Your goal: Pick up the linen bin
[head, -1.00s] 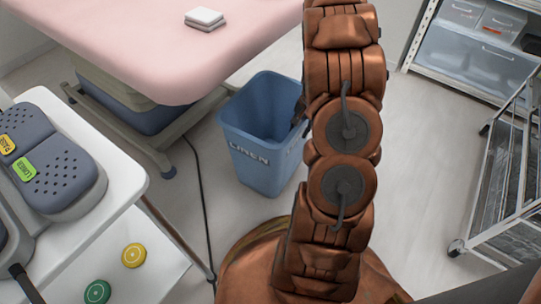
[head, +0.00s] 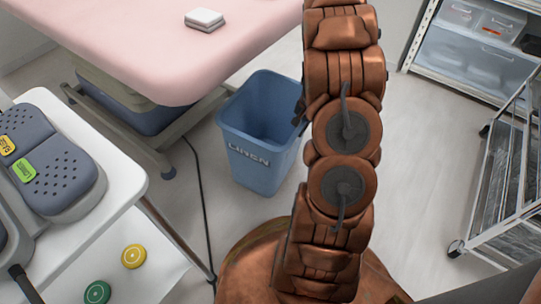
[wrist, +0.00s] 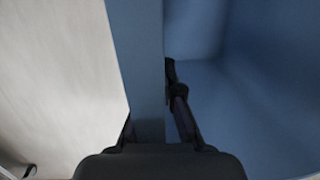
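The linen bin (head: 262,160) is a blue, open-topped bin with LINEN on its front. It stands on the floor beside the pink-topped bed, and my arm hides its right side. In the wrist view, the bin's wall (wrist: 142,60) runs between the fingers of my gripper (wrist: 152,105). One finger is inside the bin, its tip against the wall. The other is on the outer side, mostly hidden by the wall. My gripper looks shut on the wall. In the head view only a dark bit of my gripper (head: 299,108) shows at the bin's right rim.
The pink bed (head: 150,40) overhangs just left of the bin. A white table (head: 118,190) with grey footrests is at left, and a black cable (head: 200,195) lies between. A wire cart (head: 500,180) and shelving (head: 470,60) stand right. Floor right of my arm is clear.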

